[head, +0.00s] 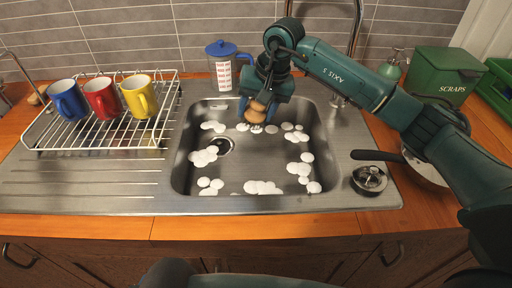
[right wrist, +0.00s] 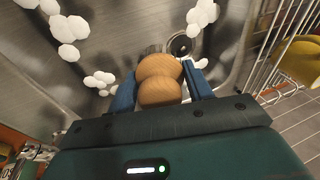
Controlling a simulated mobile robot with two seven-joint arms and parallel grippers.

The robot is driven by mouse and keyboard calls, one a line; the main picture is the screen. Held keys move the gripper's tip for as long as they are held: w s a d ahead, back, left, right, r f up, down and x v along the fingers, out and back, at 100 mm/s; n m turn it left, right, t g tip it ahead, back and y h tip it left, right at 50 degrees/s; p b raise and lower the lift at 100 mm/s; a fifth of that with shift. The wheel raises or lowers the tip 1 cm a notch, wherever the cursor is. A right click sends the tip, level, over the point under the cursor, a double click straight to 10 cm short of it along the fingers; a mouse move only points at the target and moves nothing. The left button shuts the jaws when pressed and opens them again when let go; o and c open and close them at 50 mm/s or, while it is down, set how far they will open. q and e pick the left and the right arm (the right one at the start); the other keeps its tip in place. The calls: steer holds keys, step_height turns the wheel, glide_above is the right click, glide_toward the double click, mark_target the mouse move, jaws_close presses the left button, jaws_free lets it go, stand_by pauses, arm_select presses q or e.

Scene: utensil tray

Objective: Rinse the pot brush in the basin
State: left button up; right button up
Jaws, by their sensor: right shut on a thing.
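The pot brush (head: 256,112) has a rounded wooden handle and is held in my right gripper (head: 259,104). In the right wrist view its wooden knob (right wrist: 159,82) sits between the blue fingers of the same gripper (right wrist: 162,92). The brush is over the back middle of the steel basin (head: 180,165); its bristles are mostly hidden, and I cannot tell whether they touch the basin floor. White foam clumps (head: 262,187) lie around the basin. My left gripper is not in view.
A dish rack (head: 98,141) with blue (head: 68,101), red (head: 101,97) and yellow (head: 139,96) mugs stands left. A blue-lidded jar (head: 222,72) and the tap (head: 357,30) are behind. A pan (head: 425,165), strainer (head: 369,179) and green scraps bin (head: 441,75) are right.

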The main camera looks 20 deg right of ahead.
stand_by(0.3)
steer(key=shift+r+p, duration=0.85)
steer(key=shift+r, duration=1.2)
